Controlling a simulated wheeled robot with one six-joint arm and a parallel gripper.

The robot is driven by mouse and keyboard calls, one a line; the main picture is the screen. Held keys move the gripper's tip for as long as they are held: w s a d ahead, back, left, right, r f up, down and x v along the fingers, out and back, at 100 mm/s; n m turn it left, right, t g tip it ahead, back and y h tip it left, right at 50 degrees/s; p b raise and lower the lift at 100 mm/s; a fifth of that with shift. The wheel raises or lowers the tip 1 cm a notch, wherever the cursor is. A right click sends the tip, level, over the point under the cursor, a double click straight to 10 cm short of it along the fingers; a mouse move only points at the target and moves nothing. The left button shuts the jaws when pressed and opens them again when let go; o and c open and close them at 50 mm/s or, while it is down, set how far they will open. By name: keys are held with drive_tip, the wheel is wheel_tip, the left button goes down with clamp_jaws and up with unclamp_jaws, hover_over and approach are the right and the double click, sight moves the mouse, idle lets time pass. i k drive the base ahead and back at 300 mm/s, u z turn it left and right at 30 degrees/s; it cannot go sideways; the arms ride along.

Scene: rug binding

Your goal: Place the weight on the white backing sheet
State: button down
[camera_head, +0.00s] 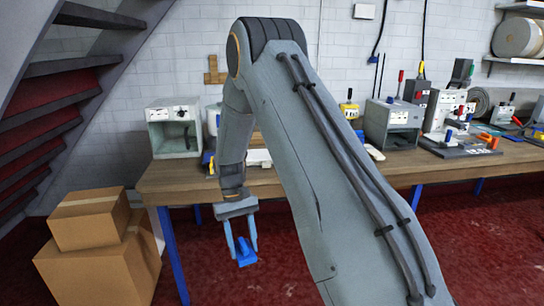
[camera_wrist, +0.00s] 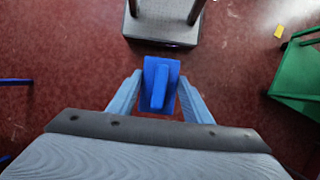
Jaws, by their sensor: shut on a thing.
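The weight (camera_head: 246,253) is a small blue block with a raised blue grip. My gripper (camera_head: 242,245) is shut on it and holds it in the air in front of the workbench, below the level of its top. In the wrist view the weight (camera_wrist: 160,88) sits between the two light blue fingers (camera_wrist: 160,95), its grip facing the camera. A flat white thing (camera_head: 258,157) lies on the bench behind my arm. It is partly hidden, and I cannot tell if it is the white backing sheet.
The wooden workbench (camera_head: 175,186) carries a grey machine (camera_head: 174,128) at left and several machines at right. Cardboard boxes (camera_head: 95,262) stand at lower left by the stairs. The wrist view shows red floor, a grey-topped stand (camera_wrist: 160,22) and a green frame (camera_wrist: 300,72).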

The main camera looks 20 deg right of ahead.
sight(264, 154)
drive_tip(key=z, duration=1)
drive_tip(key=i, duration=0.5)
